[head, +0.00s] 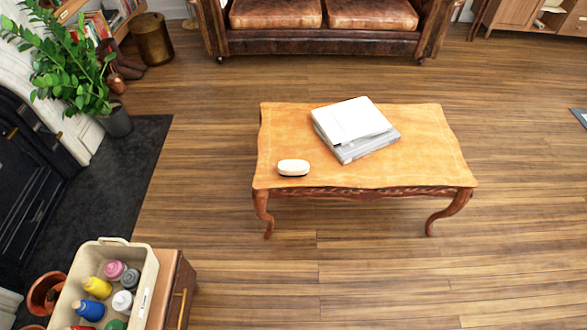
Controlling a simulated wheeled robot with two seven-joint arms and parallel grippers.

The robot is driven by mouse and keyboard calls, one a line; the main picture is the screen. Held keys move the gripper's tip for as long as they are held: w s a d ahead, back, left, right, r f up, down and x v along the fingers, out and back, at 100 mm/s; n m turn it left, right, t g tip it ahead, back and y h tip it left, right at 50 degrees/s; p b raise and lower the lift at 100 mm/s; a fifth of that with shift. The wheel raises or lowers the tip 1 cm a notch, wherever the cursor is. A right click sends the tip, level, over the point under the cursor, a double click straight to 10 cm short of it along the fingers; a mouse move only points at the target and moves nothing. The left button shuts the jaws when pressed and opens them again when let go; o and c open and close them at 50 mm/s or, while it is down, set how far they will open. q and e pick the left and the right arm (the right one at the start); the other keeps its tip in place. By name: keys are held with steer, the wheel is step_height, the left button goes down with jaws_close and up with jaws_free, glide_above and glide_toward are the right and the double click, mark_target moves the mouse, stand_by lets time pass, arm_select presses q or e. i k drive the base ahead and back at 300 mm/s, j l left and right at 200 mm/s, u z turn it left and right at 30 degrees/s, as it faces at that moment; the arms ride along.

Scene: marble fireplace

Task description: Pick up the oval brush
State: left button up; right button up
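A small oval object, white on top with a dark underside, which fits the oval brush (293,167), lies on the wooden coffee table (420,150). It is near the table's front left part, in front of and left of a stack of books, and apart from it. Nothing covers it. Neither of my grippers shows in the head view.
White and grey books (352,122) lie on the table. A brown leather sofa (323,42) stands behind it. A potted plant (117,122) stands at left. The floor before the table is clear.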

mark_target(290, 168)
steer(key=u, duration=3.3)
steer(key=z, duration=3.3)
steer(key=l+u, duration=0.1)
steer(key=u, duration=0.25)
steer(key=i+l+u, duration=0.1)
steer(key=u, duration=0.3)
steer(key=l+u, duration=0.15)
steer(key=u, duration=0.2)
steer(key=l+u, duration=0.3)
steer(key=l, duration=0.45)
steer(key=k+l+u, duration=0.1)
steer(key=l+u, duration=0.25)
steer(key=l, duration=0.35)
